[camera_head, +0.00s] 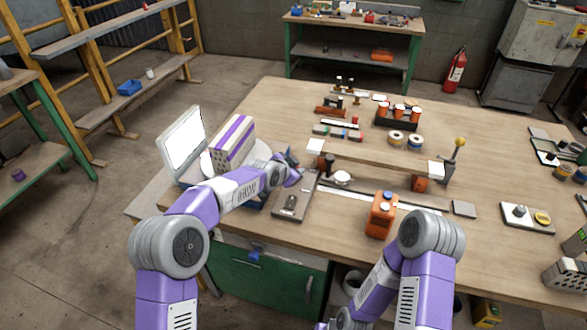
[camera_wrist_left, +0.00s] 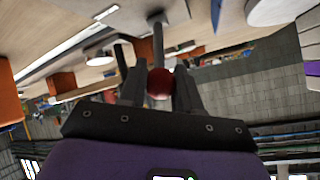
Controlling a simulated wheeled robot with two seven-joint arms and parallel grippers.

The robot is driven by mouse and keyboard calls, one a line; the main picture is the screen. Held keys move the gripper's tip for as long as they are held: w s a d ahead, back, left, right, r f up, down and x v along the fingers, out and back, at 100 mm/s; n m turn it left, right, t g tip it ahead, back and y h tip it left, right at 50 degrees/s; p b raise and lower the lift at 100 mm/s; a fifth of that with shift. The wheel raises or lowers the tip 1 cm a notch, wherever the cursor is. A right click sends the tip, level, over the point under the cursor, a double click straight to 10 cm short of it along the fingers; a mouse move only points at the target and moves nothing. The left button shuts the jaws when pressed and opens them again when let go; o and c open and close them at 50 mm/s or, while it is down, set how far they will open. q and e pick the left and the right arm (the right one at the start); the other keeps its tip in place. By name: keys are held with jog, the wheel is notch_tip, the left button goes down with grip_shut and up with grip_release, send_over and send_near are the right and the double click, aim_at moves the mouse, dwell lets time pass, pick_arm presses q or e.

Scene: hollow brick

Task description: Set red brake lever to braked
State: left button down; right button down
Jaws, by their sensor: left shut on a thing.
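The red brake lever shows in the left wrist view as a dark rod ending in a red ball knob (camera_wrist_left: 160,84). The knob sits between the two fingers of my left gripper (camera_wrist_left: 160,90), which is shut on it. In the head view my left gripper (camera_head: 293,168) is at the left side of the workbench, over the far end of a grey metal plate (camera_head: 292,207). The knob is hidden there by my gripper, and the lever's angle is hard to tell. My right arm bends down at the front; its gripper is out of view.
An orange box (camera_head: 381,215) stands at the bench front. A striped hollow block (camera_head: 233,143) and a white screen (camera_head: 183,140) are left of my left forearm.

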pick_arm(q)
jog(key=c, duration=0.8)
grip_release()
jog(key=shift+f, duration=0.1)
jog(key=shift+s+a+r, duration=0.2)
jog(key=shift+s+r, duration=0.1)
jog(key=shift+r, duration=0.1)
jog(key=p+v, duration=0.1)
jog(key=v, duration=0.5)
jog(key=shift+s+a+r, duration=0.1)
jog(key=shift+s+a, duration=0.05)
jog(key=shift+s, duration=0.15)
